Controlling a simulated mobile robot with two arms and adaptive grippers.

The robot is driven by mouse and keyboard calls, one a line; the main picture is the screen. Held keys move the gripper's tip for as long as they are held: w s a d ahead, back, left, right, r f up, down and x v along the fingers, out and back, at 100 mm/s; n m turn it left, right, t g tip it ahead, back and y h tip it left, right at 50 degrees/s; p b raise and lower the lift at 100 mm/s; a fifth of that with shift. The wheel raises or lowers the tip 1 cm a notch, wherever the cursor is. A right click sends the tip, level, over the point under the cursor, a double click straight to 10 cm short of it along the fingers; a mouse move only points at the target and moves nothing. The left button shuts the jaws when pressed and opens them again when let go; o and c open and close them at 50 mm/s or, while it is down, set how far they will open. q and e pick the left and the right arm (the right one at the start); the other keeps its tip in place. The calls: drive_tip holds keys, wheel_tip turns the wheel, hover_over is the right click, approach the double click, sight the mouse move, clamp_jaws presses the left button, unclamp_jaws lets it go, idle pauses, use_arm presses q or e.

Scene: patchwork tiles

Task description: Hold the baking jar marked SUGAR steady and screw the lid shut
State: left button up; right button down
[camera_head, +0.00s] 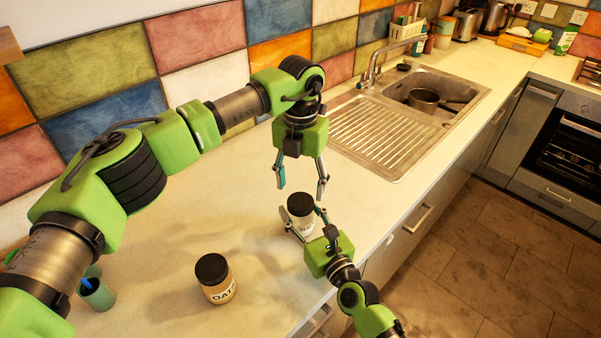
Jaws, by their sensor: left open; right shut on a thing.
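The SUGAR jar (304,228) stands upright on the pale worktop near its front edge. Its label is partly covered. A black lid (300,204) sits on top of the jar; whether it is tight cannot be told. My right gripper (304,232) comes in from the lower right and is shut on the jar's body. My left gripper (301,190) points down above the jar, its fingers spread open around empty space just over the lid.
A jar labelled OAT (216,280) with a black lid stands to the left on the worktop (180,255). A green cup (96,293) is at the far left. A sink (410,105) holding a pan (424,100) is behind right. The tiled wall runs along the back.

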sight(300, 201)
use_arm(q)
drive_tip(key=shift+f, duration=2.2)
drive_tip(key=c, duration=1.2)
drive_tip(key=o, duration=1.3)
drive_tip(key=shift+o, duration=0.2)
wheel_tip(300, 201, up, 12)
